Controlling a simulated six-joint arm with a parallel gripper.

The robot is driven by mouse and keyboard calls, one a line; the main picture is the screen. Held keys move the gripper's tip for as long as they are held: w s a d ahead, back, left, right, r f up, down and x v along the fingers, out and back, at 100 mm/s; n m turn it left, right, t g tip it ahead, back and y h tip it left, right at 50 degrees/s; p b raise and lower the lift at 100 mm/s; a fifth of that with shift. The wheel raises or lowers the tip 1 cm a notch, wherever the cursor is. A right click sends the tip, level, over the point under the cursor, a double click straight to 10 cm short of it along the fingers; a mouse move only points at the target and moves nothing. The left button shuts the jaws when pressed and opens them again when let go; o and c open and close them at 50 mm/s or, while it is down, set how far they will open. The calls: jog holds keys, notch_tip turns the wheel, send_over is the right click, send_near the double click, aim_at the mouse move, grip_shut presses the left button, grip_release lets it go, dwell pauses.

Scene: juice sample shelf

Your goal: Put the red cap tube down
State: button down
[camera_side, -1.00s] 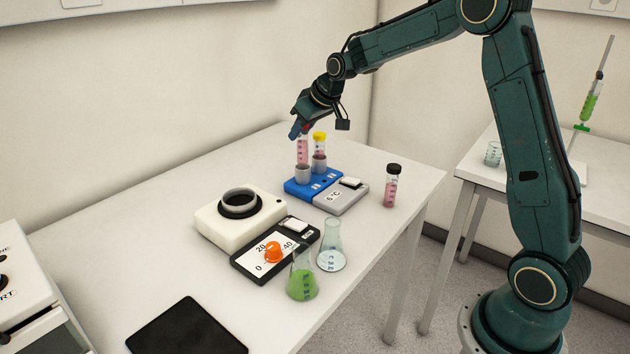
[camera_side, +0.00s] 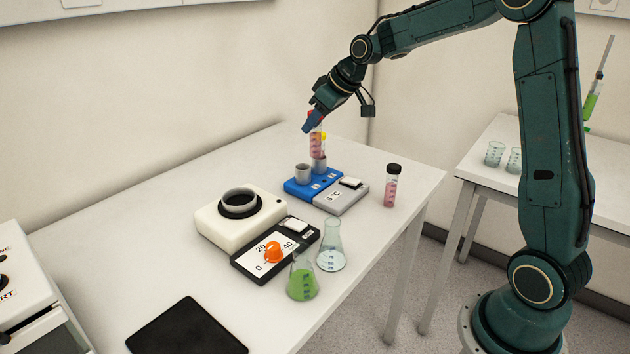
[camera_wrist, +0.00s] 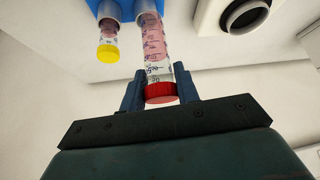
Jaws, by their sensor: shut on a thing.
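My gripper (camera_side: 312,122) is shut on the red cap tube (camera_side: 316,144), which also shows in the wrist view (camera_wrist: 153,45) with its red cap (camera_wrist: 160,92) between the two fingers (camera_wrist: 160,86). The tube holds pink liquid and is roughly upright, raised above the blue block (camera_side: 299,187). The block's left grey holder (camera_side: 302,171) looks empty in the side view. A yellow cap tube (camera_wrist: 108,44) stands in the other holder. In the side view it is mostly hidden behind the held tube.
A black cap tube (camera_side: 391,188) stands to the right of the block. A white device with a round opening (camera_side: 239,204), a black scale panel (camera_side: 262,262) with an orange knob, and two flasks (camera_side: 302,278) (camera_side: 331,250) are in front. Bare table (camera_side: 150,205) lies at the left.

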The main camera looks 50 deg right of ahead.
jog(key=s+a+r+n+g+y, duration=0.1)
jog(key=s+a+r+n, duration=0.1)
jog(key=s, duration=0.6)
jog(key=s+a+r+n+y, duration=0.2)
jog(key=s+r+n, duration=0.2)
jog(key=s+r, duration=0.2)
jog(key=shift+s+n+g+y, duration=0.3)
jog(key=shift+s+n+g, duration=0.1)
jog(key=shift+s, duration=1)
notch_tip(320, 180, down, 16)
jog(key=shift+r, duration=0.15)
jog(key=shift+f, duration=2.1)
jog(key=shift+f, duration=0.2)
jog(key=c, duration=1)
grip_release()
jog(key=shift+c, duration=0.2)
